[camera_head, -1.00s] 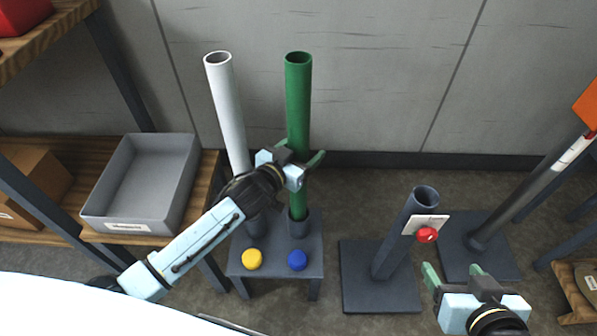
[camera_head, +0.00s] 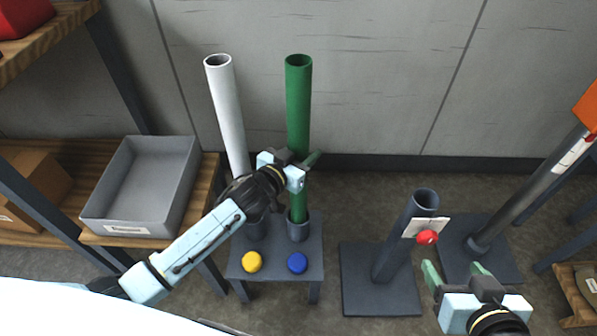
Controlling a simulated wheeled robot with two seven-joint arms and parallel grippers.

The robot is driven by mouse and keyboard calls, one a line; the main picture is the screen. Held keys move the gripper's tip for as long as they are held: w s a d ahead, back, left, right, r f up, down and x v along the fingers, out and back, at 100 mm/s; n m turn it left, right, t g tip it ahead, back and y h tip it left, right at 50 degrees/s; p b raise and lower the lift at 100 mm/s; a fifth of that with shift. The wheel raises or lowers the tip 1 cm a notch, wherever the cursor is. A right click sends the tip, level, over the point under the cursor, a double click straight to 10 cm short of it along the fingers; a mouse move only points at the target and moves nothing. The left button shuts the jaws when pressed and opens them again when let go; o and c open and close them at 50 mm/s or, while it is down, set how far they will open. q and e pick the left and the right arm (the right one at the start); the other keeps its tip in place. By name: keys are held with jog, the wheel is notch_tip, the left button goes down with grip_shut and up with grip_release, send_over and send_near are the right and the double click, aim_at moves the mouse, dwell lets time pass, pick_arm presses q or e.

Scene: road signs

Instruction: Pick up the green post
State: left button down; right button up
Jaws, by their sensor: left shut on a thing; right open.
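The green post (camera_head: 298,105) stands upright with its lower end in a dark round socket (camera_head: 299,232) on a small grey stand (camera_head: 275,258). My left gripper (camera_head: 300,165) is shut on the green post at about mid-height; the gripper's body hides part of the post there. My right gripper (camera_head: 455,272) is open and empty at the lower right, near a dark base with a short tube.
A white post (camera_head: 226,110) stands just left of the green one. Yellow (camera_head: 252,262) and blue (camera_head: 297,262) knobs sit on the stand's front. A dark tube holder (camera_head: 390,255) with a red knob (camera_head: 427,237) stands to the right. A grey bin (camera_head: 150,180) is on the left shelf.

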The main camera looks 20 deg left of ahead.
aim_at(304, 85)
pick_arm(q)
jog(key=shift+r, duration=0.1)
jog(key=shift+r, duration=0.1)
